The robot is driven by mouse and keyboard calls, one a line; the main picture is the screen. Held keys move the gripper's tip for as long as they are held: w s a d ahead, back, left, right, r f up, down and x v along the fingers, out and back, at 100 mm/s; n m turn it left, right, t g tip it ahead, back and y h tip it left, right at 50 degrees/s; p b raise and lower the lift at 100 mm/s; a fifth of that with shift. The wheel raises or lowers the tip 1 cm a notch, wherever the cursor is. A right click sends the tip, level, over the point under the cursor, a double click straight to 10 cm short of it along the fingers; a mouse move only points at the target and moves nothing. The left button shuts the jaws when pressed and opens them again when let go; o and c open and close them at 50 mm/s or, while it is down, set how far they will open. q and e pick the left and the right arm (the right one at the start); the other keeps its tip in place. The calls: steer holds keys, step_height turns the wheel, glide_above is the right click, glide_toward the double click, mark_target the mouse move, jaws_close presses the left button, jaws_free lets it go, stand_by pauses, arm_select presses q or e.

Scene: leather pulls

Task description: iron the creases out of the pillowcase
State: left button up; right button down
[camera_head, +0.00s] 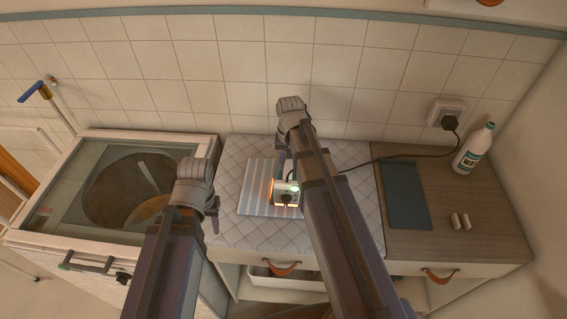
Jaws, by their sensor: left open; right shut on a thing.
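The pillowcase (256,177), pale with blue-grey stripes, lies on the quilted pad, its right part hidden behind my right arm. The small iron (286,198), pale with an orange glow at its left edge and a green light, is on or just over the pillowcase; its underside is hidden. My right gripper (286,178) is shut on the iron, its fingers mostly hidden by my arm. My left gripper (215,224) is open and empty at the pad's left edge, left of the pillowcase. Creases are too small to tell.
The quilted pad (236,158) covers the middle counter. A cord runs from the iron to the wall socket (440,112). A dark mat (406,195), a white bottle (474,150) and two small pale pieces (460,221) are on the right. A top-loading washer (75,225) stands left.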

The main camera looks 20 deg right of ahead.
steer(key=shift+s+d, duration=0.25)
steer(key=shift+d, duration=0.15)
steer(key=shift+d, duration=0.1)
steer(key=shift+s+d, duration=0.35)
steer(key=shift+d, duration=0.4)
steer(key=shift+s+d, duration=0.3)
steer(key=shift+d, duration=0.45)
steer(key=shift+s+d, duration=0.35)
steer(key=shift+d, duration=0.4)
steer(key=shift+s+d, duration=0.35)
steer(key=shift+d, duration=0.4)
